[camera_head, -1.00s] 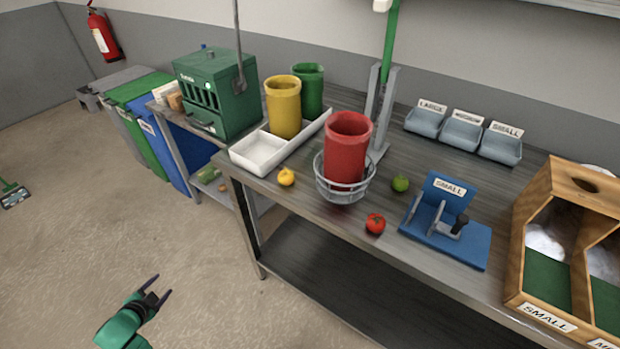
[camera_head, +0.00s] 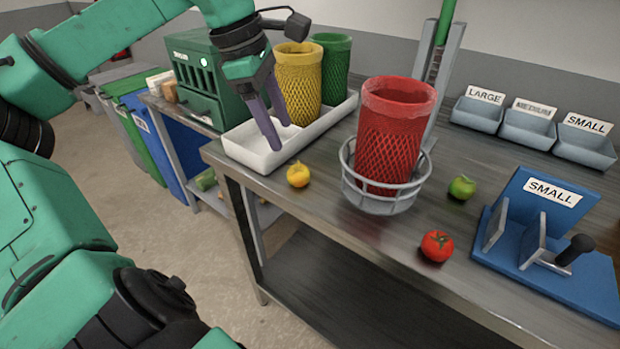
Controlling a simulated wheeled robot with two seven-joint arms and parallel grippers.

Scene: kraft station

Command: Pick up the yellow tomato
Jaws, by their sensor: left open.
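The yellow tomato (camera_head: 298,175) sits on the metal table (camera_head: 330,207) near its left front edge, in front of the white tray. My left gripper (camera_head: 276,137) is open and empty. Its purple fingers point down in front of the white tray, above and a little left of the tomato in the picture, apart from it. My right gripper is not in view.
The white tray (camera_head: 243,152) holds a yellow mesh sleeve (camera_head: 297,85) and a green one (camera_head: 333,66). A red mesh sleeve (camera_head: 393,130) stands in a wire basket (camera_head: 378,204) right of the tomato. A red tomato (camera_head: 437,246), a green tomato (camera_head: 462,187) and a blue device (camera_head: 560,270) are further right.

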